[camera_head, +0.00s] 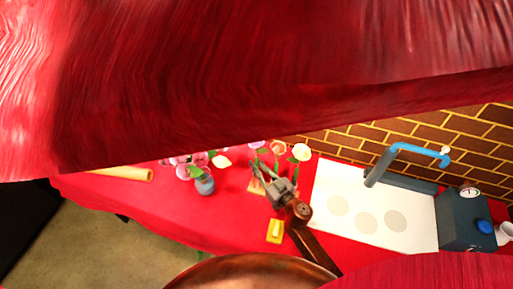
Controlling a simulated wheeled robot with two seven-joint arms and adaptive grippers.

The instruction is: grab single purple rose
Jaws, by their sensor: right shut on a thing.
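My right gripper (265,178) is at the middle of the table, among the stems of a small group of roses. It is shut on a thin stem, which looks like that of the pinkish-purple rose (262,151) just above its fingertips; the grip itself is small and partly hidden. An orange rose (278,147) and a white rose (302,152) stand close by on the right. My left gripper is not in view.
A grey-blue vase (205,187) with pink and white flowers stands left of my gripper. A yellow block (275,232) lies nearer. A white board (330,190) with round marks, a blue tap (415,150) and a dark box (466,222) are right. Red cloth hangs across the top.

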